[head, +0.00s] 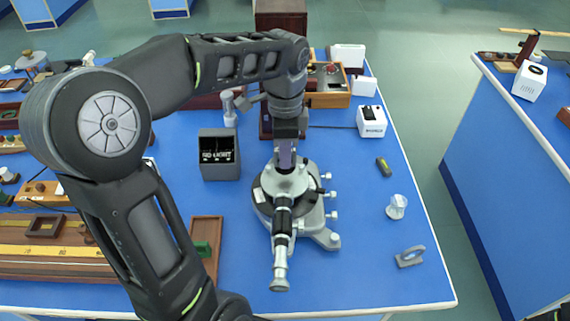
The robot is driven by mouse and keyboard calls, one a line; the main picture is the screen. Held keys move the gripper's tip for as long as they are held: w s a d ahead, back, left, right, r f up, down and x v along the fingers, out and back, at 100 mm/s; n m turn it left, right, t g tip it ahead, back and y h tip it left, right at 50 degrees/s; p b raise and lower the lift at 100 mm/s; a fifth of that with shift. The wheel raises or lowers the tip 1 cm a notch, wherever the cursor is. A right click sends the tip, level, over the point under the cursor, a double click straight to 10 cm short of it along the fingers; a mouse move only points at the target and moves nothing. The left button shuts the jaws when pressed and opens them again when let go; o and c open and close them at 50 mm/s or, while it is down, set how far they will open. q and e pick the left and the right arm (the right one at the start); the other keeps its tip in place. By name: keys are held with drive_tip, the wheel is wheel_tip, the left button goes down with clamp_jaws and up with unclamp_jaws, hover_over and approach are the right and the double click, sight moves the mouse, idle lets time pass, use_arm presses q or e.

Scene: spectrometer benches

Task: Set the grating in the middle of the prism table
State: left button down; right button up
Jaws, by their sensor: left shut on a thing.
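The spectrometer (318,225) stands on the blue bench with its telescope pointing to the front. My left gripper (287,139) comes down from above over the middle of the spectrometer. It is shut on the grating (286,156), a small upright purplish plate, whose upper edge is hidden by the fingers. The grating is right over the prism table at the instrument's centre. The prism table is mostly hidden behind the grating and the telescope, and I cannot tell whether the grating touches it. My right gripper is not in view.
A white device (371,121), a dark small item (383,167), a clear-and-white piece (396,207) and a grey ring mount (410,256) lie to the right. A wooden tray (206,240) is front left.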

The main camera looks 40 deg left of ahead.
use_arm(q)
wheel_tip(320, 180, down, 3)
drive_tip(key=shift+f, duration=0.35)
idle(0.3)
drive_tip(key=shift+f, duration=0.15)
drive_tip(key=c, duration=1.5)
unclamp_jaws()
drive_tip(key=shift+o, duration=0.2)
